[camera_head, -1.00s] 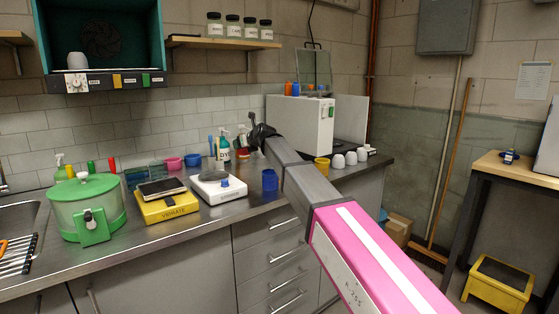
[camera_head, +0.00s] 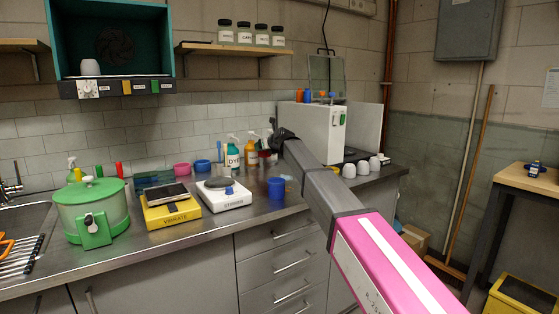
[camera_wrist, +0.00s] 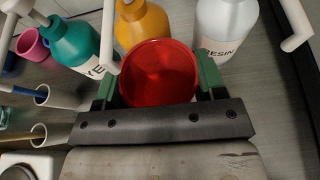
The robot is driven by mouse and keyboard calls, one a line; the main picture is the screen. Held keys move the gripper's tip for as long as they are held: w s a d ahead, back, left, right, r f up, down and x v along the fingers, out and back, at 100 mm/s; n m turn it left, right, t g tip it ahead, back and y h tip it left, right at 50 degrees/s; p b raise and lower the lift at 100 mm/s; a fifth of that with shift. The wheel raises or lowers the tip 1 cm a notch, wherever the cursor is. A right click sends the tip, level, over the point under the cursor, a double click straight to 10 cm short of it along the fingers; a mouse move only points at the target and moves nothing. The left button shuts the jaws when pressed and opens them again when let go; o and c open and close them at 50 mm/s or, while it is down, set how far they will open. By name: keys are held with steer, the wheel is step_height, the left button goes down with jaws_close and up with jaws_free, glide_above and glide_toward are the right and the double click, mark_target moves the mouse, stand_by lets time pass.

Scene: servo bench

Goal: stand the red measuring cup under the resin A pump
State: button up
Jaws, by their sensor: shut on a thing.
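The red measuring cup (camera_wrist: 158,72) is held between the green fingers of my gripper (camera_wrist: 157,88), its open mouth facing the wrist camera. In the head view a bit of red (camera_head: 266,154) shows beside my wrist, which hides most of the gripper. In the wrist view a white bottle labelled RESIN (camera_wrist: 226,30) stands just beyond the cup at the right; its letter is not readable. An orange bottle (camera_wrist: 142,24) stands right behind the cup. A teal bottle (camera_wrist: 74,42), labelled DYE in the head view, is at the left. Whether the cup touches the bench cannot be told.
A white pump spout (camera_wrist: 297,28) shows at the upper right of the wrist view. A blue cup (camera_head: 276,187), the white stirrer (camera_head: 224,195) and the yellow vibrate unit (camera_head: 172,212) stand on the bench in front.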

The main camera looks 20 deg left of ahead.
steer(key=w+d, duration=0.1)
steer(key=w, duration=0.1)
steer(key=w+d+f, duration=0.1)
steer(key=w+d, duration=0.1)
steer(key=w+d+f, duration=0.1)
steer(key=w+d, duration=0.1)
steer(key=shift+f, duration=0.15)
steer(key=shift+w+d+f, duration=0.1)
steer(key=shift+d+f, duration=0.05)
steer(key=shift+f, duration=2.2)
steer(key=shift+f, duration=0.1)
steer(key=o, duration=1)
steer(key=shift+d, duration=0.1)
steer(key=v, duration=1.2)
